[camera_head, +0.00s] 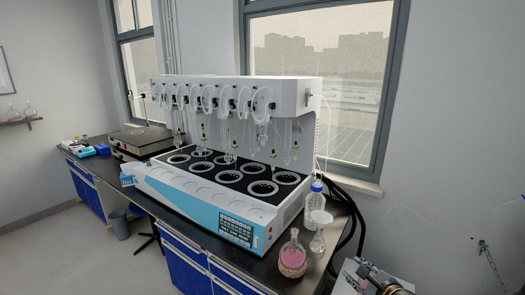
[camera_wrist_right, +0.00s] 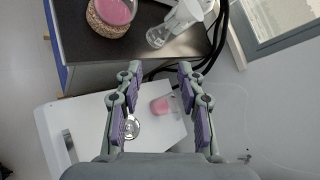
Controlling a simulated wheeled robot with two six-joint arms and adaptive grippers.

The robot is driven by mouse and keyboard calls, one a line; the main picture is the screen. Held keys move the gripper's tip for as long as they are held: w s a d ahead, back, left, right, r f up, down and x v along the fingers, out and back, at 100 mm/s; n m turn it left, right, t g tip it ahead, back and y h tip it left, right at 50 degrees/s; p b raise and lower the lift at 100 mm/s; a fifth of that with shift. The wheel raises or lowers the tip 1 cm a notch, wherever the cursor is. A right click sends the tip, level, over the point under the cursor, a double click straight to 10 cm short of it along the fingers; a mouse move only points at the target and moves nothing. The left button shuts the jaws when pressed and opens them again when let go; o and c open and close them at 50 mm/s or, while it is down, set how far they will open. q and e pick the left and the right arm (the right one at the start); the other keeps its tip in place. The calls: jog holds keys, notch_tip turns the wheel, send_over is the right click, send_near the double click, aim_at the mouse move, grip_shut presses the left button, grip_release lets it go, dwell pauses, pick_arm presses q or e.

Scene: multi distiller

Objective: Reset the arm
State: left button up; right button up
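My right gripper (camera_head: 380,279) is at the bottom right of the head view, beyond the bench's right end. In the right wrist view its purple-padded fingers (camera_wrist_right: 160,68) are apart, with nothing held between them. The round flask of pink liquid (camera_head: 292,256) sits in a woven ring on the bench; it also shows in the wrist view (camera_wrist_right: 114,12), ahead of the fingers. A clear conical flask (camera_head: 318,241) stands beside it. My left gripper is not in view.
The white and blue multi distiller (camera_head: 205,198) fills much of the dark bench (camera_head: 267,271). A blue-capped bottle (camera_head: 313,206) stands near the conical flask. Black hoses (camera_head: 351,205) hang at the bench's end. Below the fingers, a small pink-filled vessel (camera_wrist_right: 161,106) is on a white surface (camera_wrist_right: 84,116).

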jog(key=s+a+f+n+g+h, duration=0.2)
jog(key=s+f+n+g, duration=0.35)
jog(key=s+n, duration=0.7)
jog(key=s+a+f+n+g+h, duration=0.1)
jog(key=s+f+n+g, duration=0.4)
jog(key=s+n, duration=0.75)
notch_tip(320, 180, down, 27)
jog(key=s+d+n, duration=0.1)
jog(key=d, duration=0.1)
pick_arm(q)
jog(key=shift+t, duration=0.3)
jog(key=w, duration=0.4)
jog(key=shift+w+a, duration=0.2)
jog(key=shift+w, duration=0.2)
pick_arm(e)
jog(key=s+d+f+g, duration=0.1)
jog(key=s+f, duration=1.6)
jog(key=s, duration=0.2)
jog(key=shift+d, duration=0.25)
